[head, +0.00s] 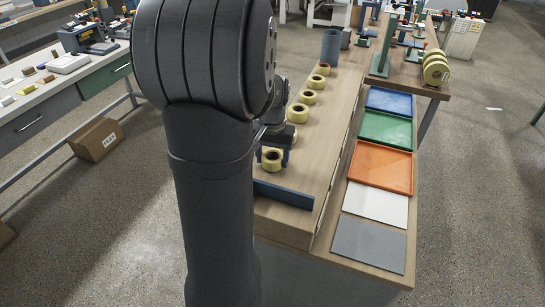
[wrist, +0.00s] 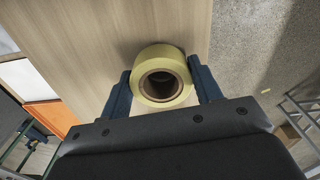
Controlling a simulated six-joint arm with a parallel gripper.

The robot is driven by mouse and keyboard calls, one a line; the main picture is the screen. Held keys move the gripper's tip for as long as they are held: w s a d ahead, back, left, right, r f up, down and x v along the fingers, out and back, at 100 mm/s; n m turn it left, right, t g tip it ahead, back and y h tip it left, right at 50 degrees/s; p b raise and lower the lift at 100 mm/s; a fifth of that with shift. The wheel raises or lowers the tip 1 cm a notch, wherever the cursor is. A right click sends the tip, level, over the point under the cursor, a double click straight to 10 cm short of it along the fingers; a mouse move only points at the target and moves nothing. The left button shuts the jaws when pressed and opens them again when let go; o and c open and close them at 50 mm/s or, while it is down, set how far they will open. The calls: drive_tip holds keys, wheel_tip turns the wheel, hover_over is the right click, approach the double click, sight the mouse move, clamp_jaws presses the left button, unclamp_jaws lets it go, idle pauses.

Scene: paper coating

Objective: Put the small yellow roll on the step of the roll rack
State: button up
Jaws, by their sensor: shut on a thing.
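A small yellow roll (wrist: 147,88) with a brown core sits between the two blue fingers of my gripper (wrist: 162,78) in the wrist view. The fingers are shut on its sides, and its open core faces the camera. In the head view the same roll (head: 271,166) and my gripper (head: 273,157) are over the near part of the raised wooden shelf, just beyond a blue strip. I cannot tell whether the roll touches the wood. Several yellow rolls stand in a row farther back, the nearest one (head: 297,113) close to my wrist. I cannot make out for certain which part is the rack's step.
The blue strip (head: 283,194) crosses the shelf's near end. Blue, green and orange trays (head: 381,167) and white and grey sheets (head: 370,245) lie along the right. Larger yellow rolls (head: 435,70) stand at the far right by a green stand (head: 384,62). My arm hides the left.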

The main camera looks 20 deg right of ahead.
drive_tip(key=shift+f, duration=0.25)
drive_tip(key=o, duration=1)
drive_tip(key=shift+c, duration=0.2)
wheel_tip(320, 180, up, 12)
drive_tip(key=shift+r, duration=0.15)
wheel_tip(320, 180, down, 12)
drive_tip(key=shift+f, duration=0.1)
drive_tip(key=shift+r, duration=2)
